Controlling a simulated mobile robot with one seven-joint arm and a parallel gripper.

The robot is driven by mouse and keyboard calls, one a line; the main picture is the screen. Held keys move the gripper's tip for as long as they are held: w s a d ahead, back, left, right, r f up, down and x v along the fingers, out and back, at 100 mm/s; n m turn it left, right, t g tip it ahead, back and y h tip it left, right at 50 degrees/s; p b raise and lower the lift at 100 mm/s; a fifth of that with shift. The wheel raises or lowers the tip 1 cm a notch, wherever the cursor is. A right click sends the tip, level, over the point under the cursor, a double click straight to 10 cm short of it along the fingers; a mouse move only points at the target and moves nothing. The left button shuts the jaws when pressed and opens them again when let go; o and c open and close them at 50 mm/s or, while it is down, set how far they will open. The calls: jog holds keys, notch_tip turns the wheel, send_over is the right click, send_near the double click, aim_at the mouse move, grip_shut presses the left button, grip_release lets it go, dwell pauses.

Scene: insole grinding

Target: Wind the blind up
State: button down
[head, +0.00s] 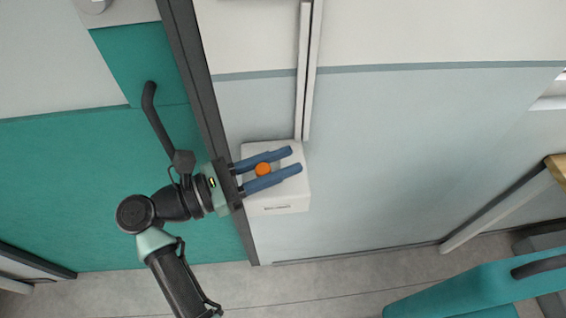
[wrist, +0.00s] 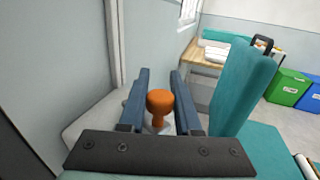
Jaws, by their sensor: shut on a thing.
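An orange knob (head: 263,169) sits on a white box (head: 275,205) mounted low on the wall; I take it as the winder's handle. The fingertips reach past the knob over the box. In the wrist view the knob stands between the fingers (wrist: 160,76). The blind itself cannot be made out in either view.
A pale vertical rail (head: 308,75) runs up the wall from the box. A teal door (head: 60,190) with a dark handle (head: 155,115) is at left. A teal chair or panel (head: 480,290) stands at lower right. Green and blue bins (wrist: 288,88) are farther right.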

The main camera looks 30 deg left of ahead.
jog(key=shift+s+a+f+m+g+h+b, duration=0.15)
jog(key=shift+m+g+h+b, duration=0.45)
jog(key=shift+b, duration=0.5)
jog(key=shift+s+a+f+m+g+h+b, duration=0.15)
jog(key=shift+m+g+h+b, duration=0.4)
jog(key=shift+b, duration=0.5)
jog(key=shift+s+a+f+m+g+h+b, duration=0.15)
jog(key=shift+m+g+h+b, duration=0.4)
jog(key=shift+b, duration=0.55)
jog(key=m+g+h+b, duration=0.1)
jog(key=b, duration=0.1)
jog(key=shift+r+b, duration=0.2)
jog(key=shift+b, duration=0.15)
jog(key=shift+g+b, duration=0.3)
jog(key=shift+g, duration=0.2)
jog(key=shift+r+m+g+h+b, duration=0.2)
jog(key=shift+m+g+h+b, duration=0.2)
jog(key=shift+b, duration=0.2)
jog(key=c, duration=0.9)
grip_release()
